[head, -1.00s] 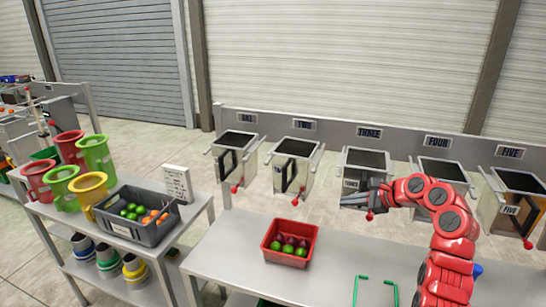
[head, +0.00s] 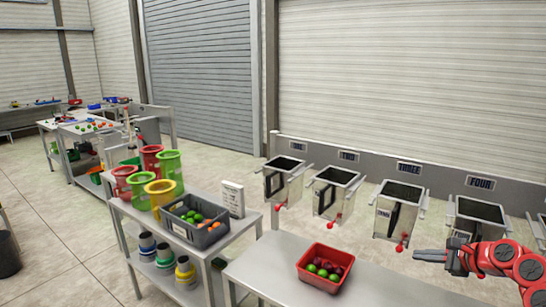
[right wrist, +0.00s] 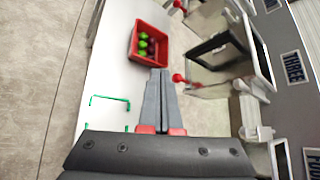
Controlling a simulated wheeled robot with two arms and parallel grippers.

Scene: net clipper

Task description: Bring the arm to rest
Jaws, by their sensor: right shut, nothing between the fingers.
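My right gripper (head: 432,256) is at the right of the head view, on my red arm. Its fingers are together and hold nothing. It is in the air near the bins labelled THREE (head: 399,211) and FOUR (head: 475,218), apart from them as far as I can see. In the right wrist view the shut fingers (right wrist: 158,75) point toward the red crate (right wrist: 148,43) on the grey table. My left gripper is not in view.
The red crate (head: 324,288) with green and dark red balls stands on the near table (head: 262,269). A grey crate (head: 195,240) and coloured cups (head: 152,160) stand on the left table. A green wire frame (right wrist: 109,99) shows in the right wrist view.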

